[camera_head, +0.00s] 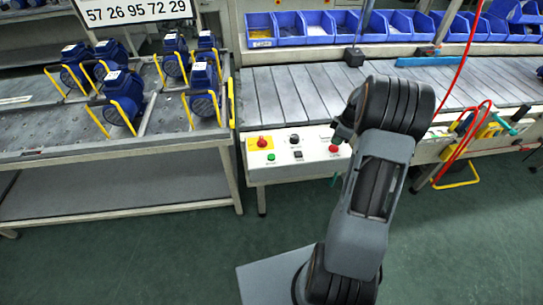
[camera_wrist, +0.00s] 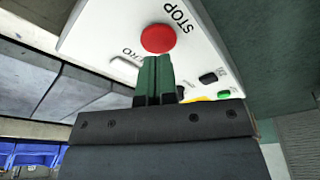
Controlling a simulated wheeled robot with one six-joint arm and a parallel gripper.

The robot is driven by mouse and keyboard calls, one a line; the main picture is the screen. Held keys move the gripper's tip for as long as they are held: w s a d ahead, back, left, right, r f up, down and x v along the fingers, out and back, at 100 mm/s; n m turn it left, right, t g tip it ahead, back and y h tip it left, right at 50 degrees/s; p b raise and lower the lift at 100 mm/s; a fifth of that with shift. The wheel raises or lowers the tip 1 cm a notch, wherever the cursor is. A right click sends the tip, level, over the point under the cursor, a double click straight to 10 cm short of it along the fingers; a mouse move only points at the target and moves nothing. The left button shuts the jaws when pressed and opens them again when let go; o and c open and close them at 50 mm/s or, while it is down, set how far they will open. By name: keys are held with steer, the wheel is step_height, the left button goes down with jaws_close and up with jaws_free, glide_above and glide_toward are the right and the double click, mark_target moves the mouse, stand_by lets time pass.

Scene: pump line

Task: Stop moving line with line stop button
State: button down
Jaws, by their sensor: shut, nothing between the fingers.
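A white control box (camera_head: 291,155) sits on the front of the line, and its panel (camera_wrist: 108,28) fills the upper wrist view. The red round button marked STOP (camera_wrist: 158,38) is at the panel's edge; in the head view the red button (camera_head: 333,149) is at the box's right end. My gripper (camera_wrist: 157,58) is shut and empty, its green fingertips right at the lower rim of the STOP button in the wrist view. I cannot tell whether they touch it. In the head view my arm largely hides the gripper.
The slatted conveyor (camera_head: 300,95) runs behind the box. A red knob on a yellow plate (camera_head: 262,142) and a green button (camera_head: 271,157) share the panel. Blue pumps (camera_head: 123,95) stand on the left table (camera_head: 50,135). Tools and a red hose (camera_head: 470,140) hang at right.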

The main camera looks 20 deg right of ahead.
steer(key=shift+f, duration=0.15)
steer(key=shift+f+b, duration=1.1)
steer(key=shift+f, duration=0.1)
steer(key=shift+r+p, duration=1)
steer(key=shift+r, duration=0.85)
